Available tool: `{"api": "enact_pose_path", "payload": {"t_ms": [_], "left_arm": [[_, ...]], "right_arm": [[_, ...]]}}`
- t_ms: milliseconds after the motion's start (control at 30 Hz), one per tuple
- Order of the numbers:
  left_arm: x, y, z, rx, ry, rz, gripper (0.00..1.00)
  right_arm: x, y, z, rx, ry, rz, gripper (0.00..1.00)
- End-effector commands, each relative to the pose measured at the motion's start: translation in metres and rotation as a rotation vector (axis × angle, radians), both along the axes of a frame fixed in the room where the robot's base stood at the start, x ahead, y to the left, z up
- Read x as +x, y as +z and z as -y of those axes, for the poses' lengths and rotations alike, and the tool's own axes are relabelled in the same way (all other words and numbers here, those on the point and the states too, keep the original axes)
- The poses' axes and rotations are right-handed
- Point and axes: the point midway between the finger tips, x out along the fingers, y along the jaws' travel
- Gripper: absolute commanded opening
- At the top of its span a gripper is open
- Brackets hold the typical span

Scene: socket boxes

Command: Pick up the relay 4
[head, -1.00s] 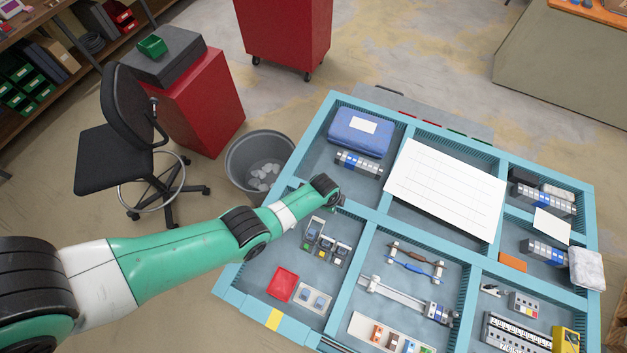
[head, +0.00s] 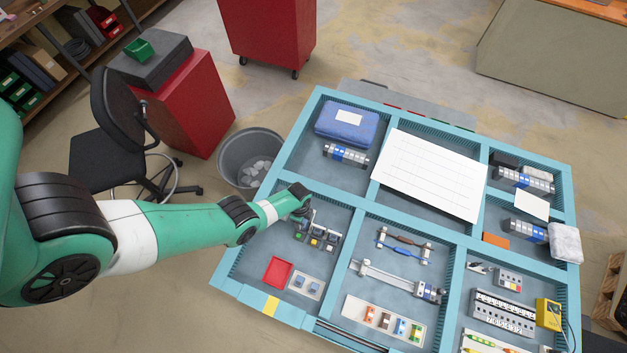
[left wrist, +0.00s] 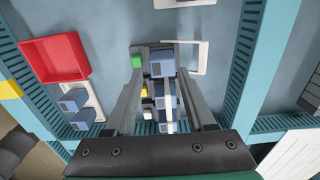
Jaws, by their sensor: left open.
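I cannot read which block is relay 4. Several grey-blue blocks (left wrist: 162,61) with green, yellow and white parts stand in a row in a left compartment of the blue tray table. The row also shows in the head view (head: 316,240), partly covered by my wrist. My left gripper (left wrist: 163,78) is open, with its fingers on either side of the row. In the left wrist view the fingers hide the row's sides; whether they touch any block I cannot tell. In the head view my left gripper (head: 303,212) is at the row's far end. My right gripper is not in view.
A red tray (head: 277,272) and a pale holder with two blue blocks (head: 307,285) lie nearer the front of the same compartment. Raised blue dividers (head: 343,262) border it. A white strip with coloured blocks (head: 383,322) lies in the neighbouring compartment. A grey bin (head: 235,160) stands beside the table.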

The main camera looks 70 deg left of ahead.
Motion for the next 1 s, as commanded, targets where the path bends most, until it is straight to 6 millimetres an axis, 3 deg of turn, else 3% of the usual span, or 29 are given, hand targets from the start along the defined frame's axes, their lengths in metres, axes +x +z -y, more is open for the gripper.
{"api": "enact_pose_path", "payload": {"t_ms": [33,267,600,867,1000], "left_arm": [[0.001,-0.009,0.000,0.000,0.000,0.001,0.55],[0.001,-0.011,0.000,0.001,0.001,0.002,0.55],[-0.002,-0.061,-0.004,0.000,0.009,0.001,0.55],[-0.002,-0.059,-0.004,0.001,0.009,0.002,0.55],[-0.002,-0.059,-0.004,0.001,0.009,0.002,0.30]], "right_arm": [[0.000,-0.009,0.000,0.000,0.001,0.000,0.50],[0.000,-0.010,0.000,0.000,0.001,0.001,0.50],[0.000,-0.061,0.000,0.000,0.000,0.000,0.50],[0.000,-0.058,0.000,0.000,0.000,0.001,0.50],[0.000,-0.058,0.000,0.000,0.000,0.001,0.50]]}}
